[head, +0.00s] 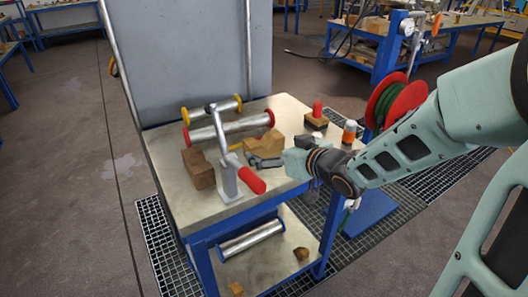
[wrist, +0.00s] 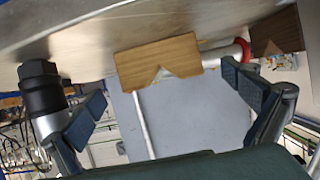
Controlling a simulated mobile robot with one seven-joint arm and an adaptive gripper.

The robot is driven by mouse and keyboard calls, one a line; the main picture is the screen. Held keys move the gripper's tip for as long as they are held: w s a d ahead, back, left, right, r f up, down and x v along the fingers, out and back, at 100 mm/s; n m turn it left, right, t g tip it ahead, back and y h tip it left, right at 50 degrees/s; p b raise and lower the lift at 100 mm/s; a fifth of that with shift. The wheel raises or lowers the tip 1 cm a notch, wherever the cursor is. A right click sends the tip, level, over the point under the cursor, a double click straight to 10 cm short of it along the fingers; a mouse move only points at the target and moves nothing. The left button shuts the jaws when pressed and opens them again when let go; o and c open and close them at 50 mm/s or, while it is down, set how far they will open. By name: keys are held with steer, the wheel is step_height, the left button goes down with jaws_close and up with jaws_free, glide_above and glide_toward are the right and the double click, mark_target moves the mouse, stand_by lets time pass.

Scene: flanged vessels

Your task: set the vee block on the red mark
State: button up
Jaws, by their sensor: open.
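The wooden vee block (head: 262,144) stands on the metal tabletop, beside the red-ended roller. In the wrist view, the vee block (wrist: 152,60) shows its V notch and lies ahead of the two fingers, roughly between them. My gripper (head: 264,161) is open and empty, close to the near side of the vee block in the head view. In the wrist view, the fingers of my gripper (wrist: 168,102) are spread apart, with a visible gap to the block. I cannot make out a red mark on the tabletop; my arm and the objects hide parts of it.
A crank stand with a red grip (head: 250,180) rises left of my gripper. Another notched wooden block (head: 198,172) stands further left. Red-ended (head: 232,129) and yellow-ended (head: 212,109) rollers lie behind. A red-topped piece (head: 317,112) and an orange-and-white bottle (head: 349,132) stand at right.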

mark_target(263, 144)
steer(key=b+x, duration=0.2)
steer(key=x, duration=0.3)
steer(key=shift+f+b, duration=0.1)
steer(key=shift+b, duration=0.3)
steer(key=shift+w+a, duration=0.25)
steer(key=shift+w, duration=0.05)
steer(key=c, duration=1.4)
steer(key=shift+c, duration=0.3)
